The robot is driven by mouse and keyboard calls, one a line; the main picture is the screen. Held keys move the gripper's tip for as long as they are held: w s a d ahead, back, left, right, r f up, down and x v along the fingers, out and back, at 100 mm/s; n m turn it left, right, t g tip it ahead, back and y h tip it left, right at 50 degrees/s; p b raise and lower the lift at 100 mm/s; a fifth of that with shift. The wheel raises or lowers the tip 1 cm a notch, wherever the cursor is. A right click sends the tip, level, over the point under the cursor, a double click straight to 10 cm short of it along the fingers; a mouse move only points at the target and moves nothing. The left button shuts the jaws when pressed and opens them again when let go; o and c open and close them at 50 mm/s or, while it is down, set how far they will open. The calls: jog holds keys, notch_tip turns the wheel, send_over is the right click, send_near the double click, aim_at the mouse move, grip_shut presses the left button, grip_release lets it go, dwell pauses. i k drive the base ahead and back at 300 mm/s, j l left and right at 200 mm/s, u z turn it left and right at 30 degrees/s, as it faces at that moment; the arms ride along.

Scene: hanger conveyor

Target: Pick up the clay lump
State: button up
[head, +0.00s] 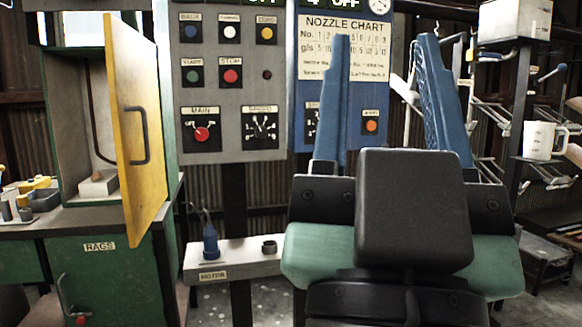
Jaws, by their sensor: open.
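My gripper (385,42) is large in the middle and right of the head view, with its two blue fingers pointing up and spread apart. It is open, with nothing visible between the fingers. Behind the fingers is the control panel with the nozzle chart (353,28).
A green cabinet (62,112) with its yellow door (142,130) swung open stands at left. A small shelf (232,262) holds a blue bottle (210,243) and a dark ring-shaped piece (269,247). A white mug (540,140) is at right, near metal racks.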

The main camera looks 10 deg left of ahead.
aim_at(96, 176)
jog(key=i+j+z, duration=0.1)
jog(key=j+z, duration=1.05)
jog(key=k+j, duration=0.1)
jog(key=j, duration=0.6)
jog(key=k+j, duration=0.1)
jog(key=j, duration=1.25)
jog(key=k+j, duration=0.15)
jog(key=j, duration=0.55)
jog(key=k+j, duration=0.1)
jog(key=j, duration=0.55)
jog(key=k+j, duration=0.1)
jog(key=j, duration=0.6)
